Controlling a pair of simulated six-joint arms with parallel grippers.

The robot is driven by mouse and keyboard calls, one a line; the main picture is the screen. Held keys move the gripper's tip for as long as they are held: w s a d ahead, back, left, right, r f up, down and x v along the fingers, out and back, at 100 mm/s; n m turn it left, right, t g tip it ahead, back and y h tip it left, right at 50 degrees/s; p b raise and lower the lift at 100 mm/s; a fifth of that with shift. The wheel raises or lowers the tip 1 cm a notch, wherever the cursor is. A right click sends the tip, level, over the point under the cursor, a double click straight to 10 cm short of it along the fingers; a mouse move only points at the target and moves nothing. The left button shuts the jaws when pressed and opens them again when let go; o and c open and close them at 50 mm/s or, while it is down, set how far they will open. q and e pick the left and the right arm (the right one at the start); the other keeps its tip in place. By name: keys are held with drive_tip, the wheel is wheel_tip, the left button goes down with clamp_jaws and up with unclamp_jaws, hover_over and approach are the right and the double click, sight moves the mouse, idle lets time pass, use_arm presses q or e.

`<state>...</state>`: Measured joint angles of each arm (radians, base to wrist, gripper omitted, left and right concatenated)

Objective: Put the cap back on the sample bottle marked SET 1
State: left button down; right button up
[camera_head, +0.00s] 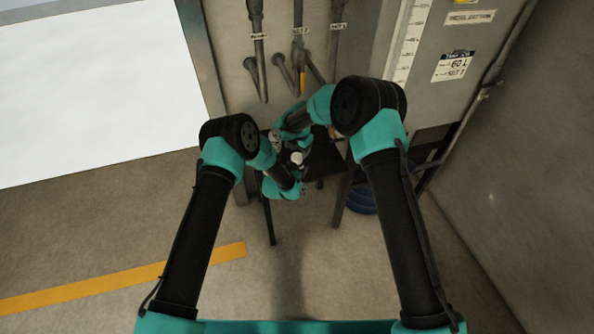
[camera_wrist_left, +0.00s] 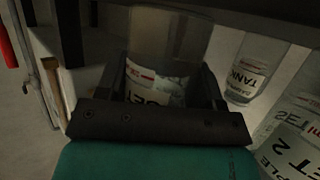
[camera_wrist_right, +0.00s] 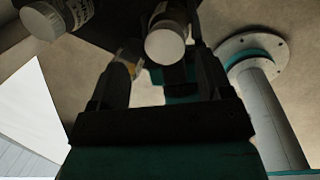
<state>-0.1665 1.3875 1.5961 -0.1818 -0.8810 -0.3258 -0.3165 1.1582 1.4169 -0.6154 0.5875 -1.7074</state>
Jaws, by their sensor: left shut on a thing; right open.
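My left gripper (camera_wrist_left: 165,88) is shut on a clear sample bottle (camera_wrist_left: 168,40). Its white label partly reads "SET"; the number is not legible and its top is hard to make out. My right gripper (camera_wrist_right: 166,72) is open, its fingers pointing towards a white round cap (camera_wrist_right: 165,47) on a bottle. The cap appears just beyond the fingertips; I cannot tell whether they touch it. A small white cap (camera_head: 297,157) also shows between my arms in the head view. No loose cap can be made out clearly.
A bottle labelled TANK (camera_wrist_left: 246,80) and one labelled SET 2 (camera_wrist_left: 293,140) stand to the right in the left wrist view. Another white-capped bottle (camera_wrist_right: 42,20) is upper left in the right wrist view. A dark stand (camera_head: 328,160) and a blue drum (camera_head: 361,200) are close by.

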sight(297, 157)
drive_tip(key=shift+r, duration=0.25)
drive_tip(key=shift+o, duration=0.3)
drive_tip(key=shift+o, duration=0.4)
drive_tip(key=shift+r, duration=0.15)
wheel_tip(297, 157, up, 7)
drive_tip(key=s, duration=0.2)
drive_tip(key=shift+d, duration=0.35)
drive_tip(key=f, duration=0.4)
drive_tip(key=w+f, duration=0.1)
drive_tip(key=f, duration=0.3)
drive_tip(key=w+f, duration=0.1)
drive_tip(key=f, duration=0.3)
drive_tip(key=shift+a, duration=0.35)
drive_tip(key=shift+r, duration=0.1)
drive_tip(key=shift+c, duration=0.5)
